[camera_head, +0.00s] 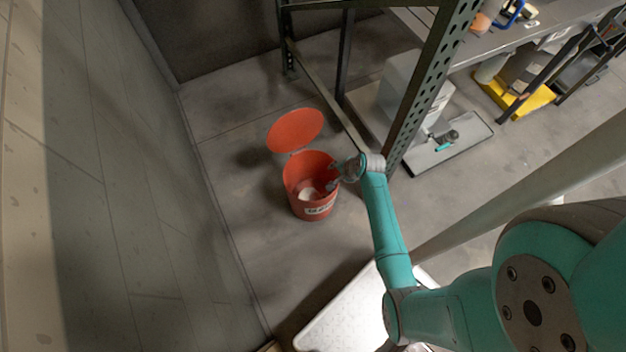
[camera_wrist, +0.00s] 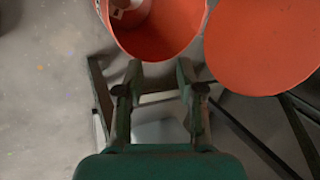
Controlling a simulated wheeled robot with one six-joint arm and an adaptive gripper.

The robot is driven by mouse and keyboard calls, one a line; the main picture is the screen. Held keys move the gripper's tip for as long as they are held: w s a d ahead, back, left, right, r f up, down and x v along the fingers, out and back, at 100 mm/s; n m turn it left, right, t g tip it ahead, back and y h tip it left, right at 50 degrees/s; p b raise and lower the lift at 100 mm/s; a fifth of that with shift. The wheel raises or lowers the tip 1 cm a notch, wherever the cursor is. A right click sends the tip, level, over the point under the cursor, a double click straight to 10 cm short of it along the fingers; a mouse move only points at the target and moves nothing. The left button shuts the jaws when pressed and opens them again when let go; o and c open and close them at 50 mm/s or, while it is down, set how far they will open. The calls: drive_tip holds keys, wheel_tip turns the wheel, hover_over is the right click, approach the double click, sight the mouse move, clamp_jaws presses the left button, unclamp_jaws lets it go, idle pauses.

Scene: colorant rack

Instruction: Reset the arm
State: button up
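My gripper (camera_wrist: 158,80) shows in the wrist view with its two fingers apart and nothing between them. In the head view my gripper (camera_head: 336,177) is at the right rim of an orange-red bucket (camera_head: 318,208). I cannot tell whether it touches the rim. The bucket stands upright on the floor with its lid (camera_head: 295,130) swung open at the back. A pale object (camera_head: 308,194) lies inside the bucket. In the wrist view the bucket (camera_wrist: 165,35) and lid (camera_wrist: 262,45) are just beyond the fingertips.
A dark perforated rack post (camera_head: 432,75) rises right of my gripper, with a lower rail (camera_head: 325,95) behind the bucket. A grey wall (camera_head: 120,190) stands at left. A scale-like platform (camera_head: 450,145) lies behind the post. The floor left of the bucket is clear.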

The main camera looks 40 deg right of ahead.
drive_tip(key=shift+s+r, duration=0.15)
drive_tip(key=shift+r, duration=0.15)
drive_tip(key=shift+a, duration=0.1)
